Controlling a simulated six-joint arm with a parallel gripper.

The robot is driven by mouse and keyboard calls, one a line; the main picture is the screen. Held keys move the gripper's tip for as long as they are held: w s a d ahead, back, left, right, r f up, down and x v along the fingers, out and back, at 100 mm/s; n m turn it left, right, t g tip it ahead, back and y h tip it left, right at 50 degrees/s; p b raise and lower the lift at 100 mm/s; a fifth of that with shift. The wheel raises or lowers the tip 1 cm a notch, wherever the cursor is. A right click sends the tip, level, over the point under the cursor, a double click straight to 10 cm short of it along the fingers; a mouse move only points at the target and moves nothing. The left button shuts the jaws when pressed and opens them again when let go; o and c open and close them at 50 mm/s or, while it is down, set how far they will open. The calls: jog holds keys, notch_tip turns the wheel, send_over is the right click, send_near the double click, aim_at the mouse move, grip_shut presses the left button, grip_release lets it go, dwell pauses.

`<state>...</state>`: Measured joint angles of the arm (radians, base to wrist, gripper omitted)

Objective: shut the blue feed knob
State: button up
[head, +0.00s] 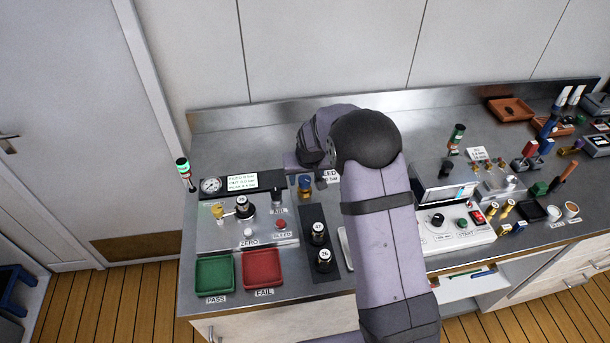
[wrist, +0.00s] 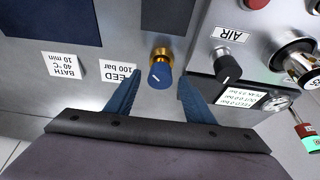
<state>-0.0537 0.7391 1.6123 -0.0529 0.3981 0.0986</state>
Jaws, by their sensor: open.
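The blue feed knob (wrist: 159,73) sits on a brass stem, with a white mark on its face. In the wrist view it stands between the two fingers of my open gripper (wrist: 157,95), near their tips, and I see no finger touching it. In the head view the blue knob (head: 305,184) shows left of my arm, beside the FEED label (head: 329,176), which my wrist partly covers. My gripper's fingers cannot be made out clearly in the head view. The FEED 100 bar label (wrist: 120,71) lies left of the knob in the wrist view.
The black AIR knob (wrist: 227,67) stands close to the right finger. A gauge and display panel (head: 230,185), the green PASS tray (head: 215,273), the red FAIL tray (head: 262,268) and two black fittings (head: 318,233) are nearby. A control box (head: 455,222) stands right of my arm.

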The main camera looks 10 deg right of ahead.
jog(key=shift+w+f, duration=0.1)
jog(key=shift+f, duration=0.05)
jog(key=c, duration=1)
